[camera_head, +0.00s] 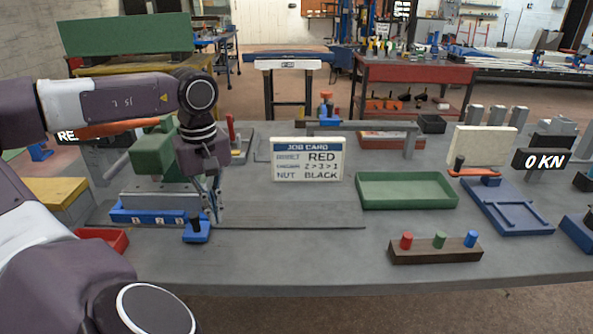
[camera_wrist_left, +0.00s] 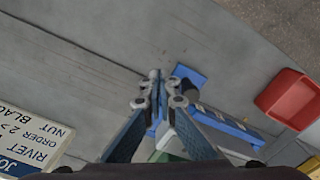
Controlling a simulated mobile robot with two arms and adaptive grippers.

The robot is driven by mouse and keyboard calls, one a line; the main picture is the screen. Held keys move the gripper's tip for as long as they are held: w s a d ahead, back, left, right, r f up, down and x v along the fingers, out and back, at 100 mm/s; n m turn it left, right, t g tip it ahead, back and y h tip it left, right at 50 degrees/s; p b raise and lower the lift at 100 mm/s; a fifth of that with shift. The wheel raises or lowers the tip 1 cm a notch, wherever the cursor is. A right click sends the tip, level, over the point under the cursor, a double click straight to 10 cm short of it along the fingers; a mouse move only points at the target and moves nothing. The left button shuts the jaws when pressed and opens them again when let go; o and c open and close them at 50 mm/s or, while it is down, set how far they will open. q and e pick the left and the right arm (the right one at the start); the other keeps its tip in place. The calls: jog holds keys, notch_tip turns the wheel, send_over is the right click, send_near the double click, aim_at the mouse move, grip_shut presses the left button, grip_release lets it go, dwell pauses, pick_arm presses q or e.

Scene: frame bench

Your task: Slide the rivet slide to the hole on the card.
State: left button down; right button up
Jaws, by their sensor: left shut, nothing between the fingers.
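The rivet slide, a blue bar (camera_head: 150,216) with white numbers, sits on a grey rail under the green press. A blue tab with an upright black knob (camera_head: 196,224) stands at its front right; I cannot tell whether they are joined. In the left wrist view, the numbered bar (camera_wrist_left: 228,124) and the knob (camera_wrist_left: 190,77) lie right of the fingertips. The job card (camera_head: 307,160) reads rivet red, order 2>3>1, nut black. My left gripper (camera_head: 216,212) points down, shut and empty, just right of the knob; contact is unclear. My right gripper is not in view.
The green press (camera_head: 154,156) stands over the bar, left of my gripper. A red tray (camera_head: 104,239) lies front left. A green tray (camera_head: 405,203) and a wooden block with coloured pegs (camera_head: 435,256) stand right.

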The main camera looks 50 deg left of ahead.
pick_arm(q)
notch_tip(320, 180, up, 7)
jog(key=p, duration=0.5)
dwell(0.7)
